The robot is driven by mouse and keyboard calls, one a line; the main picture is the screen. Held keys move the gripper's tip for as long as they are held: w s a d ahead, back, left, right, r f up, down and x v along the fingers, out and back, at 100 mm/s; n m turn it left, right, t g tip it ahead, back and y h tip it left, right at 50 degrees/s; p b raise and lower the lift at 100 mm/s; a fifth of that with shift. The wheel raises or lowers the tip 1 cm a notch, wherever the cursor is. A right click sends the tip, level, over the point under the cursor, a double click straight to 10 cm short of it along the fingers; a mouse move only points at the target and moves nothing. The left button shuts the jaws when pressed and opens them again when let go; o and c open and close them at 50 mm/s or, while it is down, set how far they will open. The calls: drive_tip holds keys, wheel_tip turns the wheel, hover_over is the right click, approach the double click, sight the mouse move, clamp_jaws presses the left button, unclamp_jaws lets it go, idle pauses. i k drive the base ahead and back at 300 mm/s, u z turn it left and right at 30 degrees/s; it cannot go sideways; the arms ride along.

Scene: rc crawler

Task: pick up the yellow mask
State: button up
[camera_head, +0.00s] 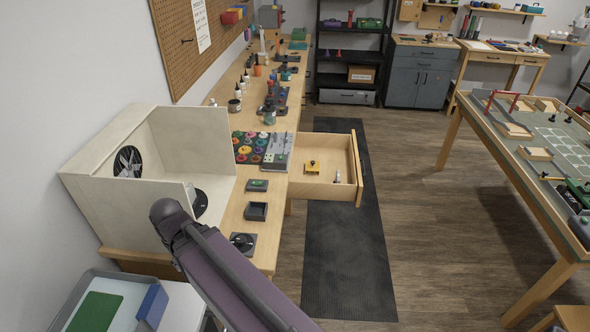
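A small yellow object (312,168) lies inside the open wooden drawer (344,190) at the middle of the head view. It has a dark spot on top; it is too small to tell for sure that it is the yellow mask. My arm crosses the lower middle of the view, in front of the bench and left of the drawer. My gripper does not show, so its state is hidden. Nothing is seen touching the yellow object.
The drawer juts out from the long workbench (225,247) over a dark floor mat (345,265). A white open booth (95,200) stands at the bench's near end. Paint pots and bottles crowd the bench. A track table (500,150) stands right; the floor between is clear.

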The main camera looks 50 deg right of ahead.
sight(311, 165)
drive_tip(key=u, duration=0.45)
drive_tip(key=k, duration=1.2)
drive_tip(key=z, duration=1.65)
drive_tip(key=i, duration=0.55)
drive_tip(key=u, duration=0.2)
